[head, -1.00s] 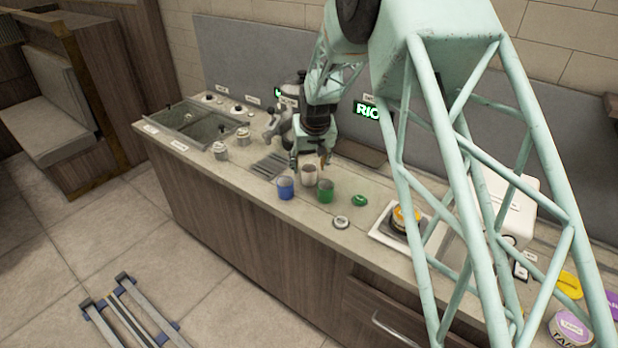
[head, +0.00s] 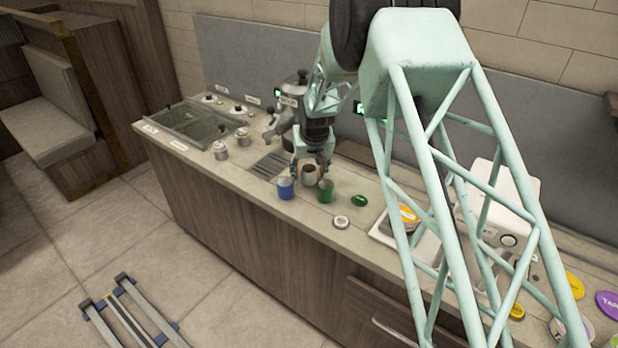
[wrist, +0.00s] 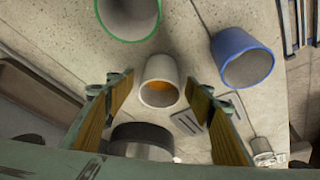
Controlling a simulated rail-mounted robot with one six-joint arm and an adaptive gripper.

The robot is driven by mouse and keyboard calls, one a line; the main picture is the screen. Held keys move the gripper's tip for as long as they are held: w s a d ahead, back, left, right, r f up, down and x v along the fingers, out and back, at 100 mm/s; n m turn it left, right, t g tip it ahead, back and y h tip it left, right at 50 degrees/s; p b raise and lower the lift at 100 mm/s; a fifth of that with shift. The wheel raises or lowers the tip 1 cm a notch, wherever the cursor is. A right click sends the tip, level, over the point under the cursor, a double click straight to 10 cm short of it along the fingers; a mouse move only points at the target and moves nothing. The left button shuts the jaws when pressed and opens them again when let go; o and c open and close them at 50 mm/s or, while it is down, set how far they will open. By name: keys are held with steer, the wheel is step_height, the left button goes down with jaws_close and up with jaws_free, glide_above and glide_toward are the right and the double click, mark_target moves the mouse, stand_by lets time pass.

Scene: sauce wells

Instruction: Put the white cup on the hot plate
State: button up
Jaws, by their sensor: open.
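The white cup (head: 309,178) stands on the counter between and slightly behind the blue and green cups. In the wrist view the white cup (wrist: 160,92) shows its open mouth, with something orange inside. My gripper (head: 312,170) is directly over it, pointing down. In the wrist view my open gripper (wrist: 161,94) has one finger on each side of the cup, with gaps showing between fingers and cup. I cannot tell for sure which thing is the hot plate; a pale square unit (head: 382,233) with a round yellow-topped item on it stands right of the cups, partly hidden by my arm.
The blue cup (head: 285,188) and green cup (head: 325,191) stand close by the white cup. A green lid (head: 359,200) and a small round item (head: 342,222) lie to the right. A dark grate (head: 269,165) and sauce wells (head: 190,124) are left. A white machine (head: 495,205) stands right.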

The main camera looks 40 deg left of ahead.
stand_by(0.3)
steer(key=c, duration=1.1)
steer(key=shift+r, duration=0.1)
steer(key=shift+r+p, duration=0.4)
steer(key=shift+r, duration=4.5)
